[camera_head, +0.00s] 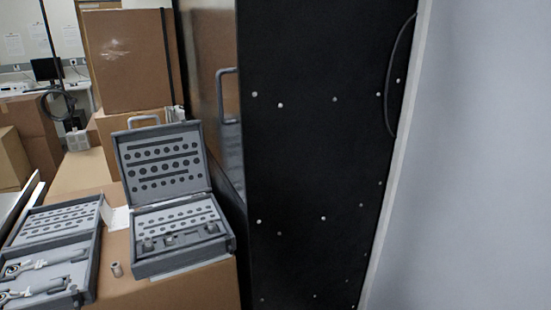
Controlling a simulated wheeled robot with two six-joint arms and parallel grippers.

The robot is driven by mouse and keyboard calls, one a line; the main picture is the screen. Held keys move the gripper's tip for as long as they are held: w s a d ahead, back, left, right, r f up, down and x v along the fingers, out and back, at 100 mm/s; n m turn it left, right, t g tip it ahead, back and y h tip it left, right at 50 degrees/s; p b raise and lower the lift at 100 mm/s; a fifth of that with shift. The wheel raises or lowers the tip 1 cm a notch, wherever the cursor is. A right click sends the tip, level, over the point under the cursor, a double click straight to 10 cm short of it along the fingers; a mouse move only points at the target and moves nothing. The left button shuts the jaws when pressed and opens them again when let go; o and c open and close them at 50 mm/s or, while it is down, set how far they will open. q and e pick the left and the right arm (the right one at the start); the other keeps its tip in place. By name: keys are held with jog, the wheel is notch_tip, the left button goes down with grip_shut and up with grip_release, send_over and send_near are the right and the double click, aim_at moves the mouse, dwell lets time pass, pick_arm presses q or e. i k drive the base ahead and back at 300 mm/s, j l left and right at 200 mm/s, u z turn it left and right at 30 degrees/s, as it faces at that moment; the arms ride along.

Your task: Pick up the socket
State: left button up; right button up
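A small grey metal socket (116,269) stands on the cardboard-coloured top between two tool cases. To its right is an open grey socket case (178,262) with its lid up. Its lower tray has rows of holes, and several sockets sit along its front part. To the left is another open grey case (88,262) with rows of holes and silvery tools lying in it. Neither of my grippers shows in the head view.
A tall black panel (310,150) with a cable and handle stands right of the cases, close to the socket case. Cardboard boxes (135,62) are stacked behind. A pale wall (470,170) fills the right side. Some bare top (125,290) lies around the socket.

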aim_at(115, 266)
jog(key=u, duration=1.3)
jog(key=i+j+z, duration=0.25)
jog(key=i+j, duration=0.1)
jog(key=j, duration=0.05)
